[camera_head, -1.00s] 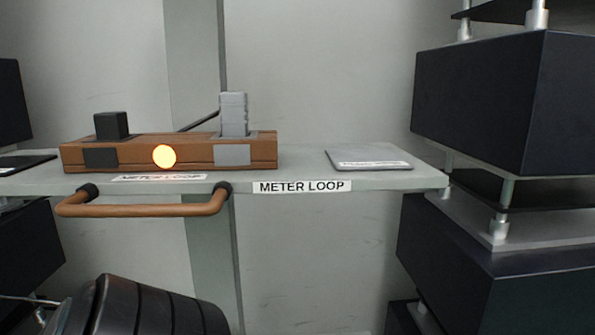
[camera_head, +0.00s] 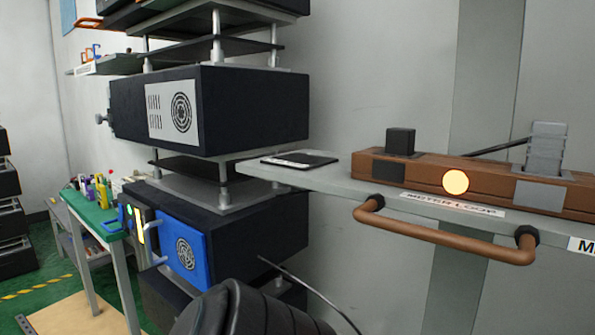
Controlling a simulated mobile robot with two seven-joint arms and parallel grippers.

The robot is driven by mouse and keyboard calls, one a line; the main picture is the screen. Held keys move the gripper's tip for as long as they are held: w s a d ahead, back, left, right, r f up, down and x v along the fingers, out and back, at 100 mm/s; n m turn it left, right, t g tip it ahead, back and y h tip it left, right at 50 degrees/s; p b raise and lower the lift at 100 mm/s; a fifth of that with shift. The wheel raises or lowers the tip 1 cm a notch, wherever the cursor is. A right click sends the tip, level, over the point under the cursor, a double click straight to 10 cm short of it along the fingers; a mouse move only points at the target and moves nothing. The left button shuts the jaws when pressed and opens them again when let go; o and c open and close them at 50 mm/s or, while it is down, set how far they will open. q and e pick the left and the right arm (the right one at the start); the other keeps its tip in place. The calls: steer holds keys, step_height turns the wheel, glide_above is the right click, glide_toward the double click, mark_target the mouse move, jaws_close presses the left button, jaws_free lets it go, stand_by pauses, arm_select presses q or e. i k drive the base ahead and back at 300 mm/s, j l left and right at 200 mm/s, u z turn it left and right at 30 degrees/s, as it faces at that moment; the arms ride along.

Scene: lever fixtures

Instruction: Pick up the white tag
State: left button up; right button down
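I cannot make out a loose white tag for certain. A white label reading METER LOOP (camera_head: 453,205) lies on the grey shelf in front of the brown lever fixture (camera_head: 425,170). A black flat plate (camera_head: 329,160) with a whitish strip lies at the shelf's left end. Part of another white label (camera_head: 583,246) shows on the shelf's front edge, cut off by the right border. Neither gripper is in view. A dark ribbed part, probably of my arm, shows at the bottom centre.
The grey shelf (camera_head: 345,182) has a brown handle bar (camera_head: 440,237) along its front. Black stacked cabinets (camera_head: 255,110) stand left of it, one with a blue front (camera_head: 188,251). Farther left is a green-topped table (camera_head: 92,216) with small coloured items. Green floor lies beyond.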

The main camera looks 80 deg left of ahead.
mark_target(82, 185)
steer(key=u, duration=4.45)
steer(key=i, duration=4.1)
